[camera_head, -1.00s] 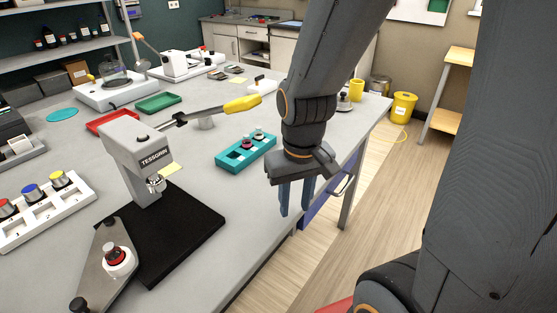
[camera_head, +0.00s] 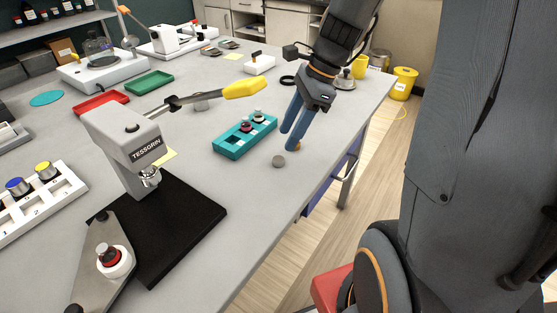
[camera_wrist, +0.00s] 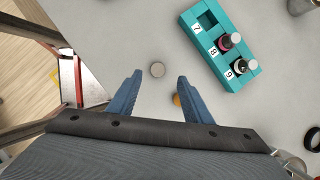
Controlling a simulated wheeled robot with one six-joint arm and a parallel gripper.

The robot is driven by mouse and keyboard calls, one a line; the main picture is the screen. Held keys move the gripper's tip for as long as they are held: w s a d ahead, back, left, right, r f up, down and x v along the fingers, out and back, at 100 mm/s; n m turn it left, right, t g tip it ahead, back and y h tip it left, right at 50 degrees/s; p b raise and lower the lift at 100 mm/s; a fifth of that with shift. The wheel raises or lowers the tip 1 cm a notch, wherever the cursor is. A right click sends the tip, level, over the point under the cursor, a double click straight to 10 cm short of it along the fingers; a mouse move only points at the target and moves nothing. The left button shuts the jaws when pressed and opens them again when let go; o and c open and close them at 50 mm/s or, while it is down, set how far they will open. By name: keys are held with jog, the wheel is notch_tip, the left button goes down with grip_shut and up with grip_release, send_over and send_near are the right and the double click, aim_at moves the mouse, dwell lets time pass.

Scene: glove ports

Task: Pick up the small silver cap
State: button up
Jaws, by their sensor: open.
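The small silver cap (camera_head: 279,161) lies on the grey table, in front of the teal rack (camera_head: 232,148). In the wrist view the cap (camera_wrist: 157,69) is a small grey disc, a little beyond the fingertips and about midway between them. My gripper (camera_head: 290,140) has its blue fingers pointing down, just to the right of the rack. Its fingers (camera_wrist: 158,76) are spread apart with nothing between them. An orange round thing (camera_wrist: 177,100) sits beside the right finger in the wrist view and is partly hidden by it.
The teal rack holds two small capped vials (camera_wrist: 230,41) and has an empty slot marked 7. The table's edge is close on the right.

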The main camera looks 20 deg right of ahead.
aim_at(279, 159)
jog(key=x, duration=0.4)
jog(key=p+x, duration=0.1)
jog(key=x, duration=0.1)
jog(key=shift+s+d+f, duration=0.1)
jog(key=shift+s+f, duration=0.1)
jog(key=shift+f, duration=0.25)
jog(key=shift+c, duration=0.4)
jog(key=c, duration=1)
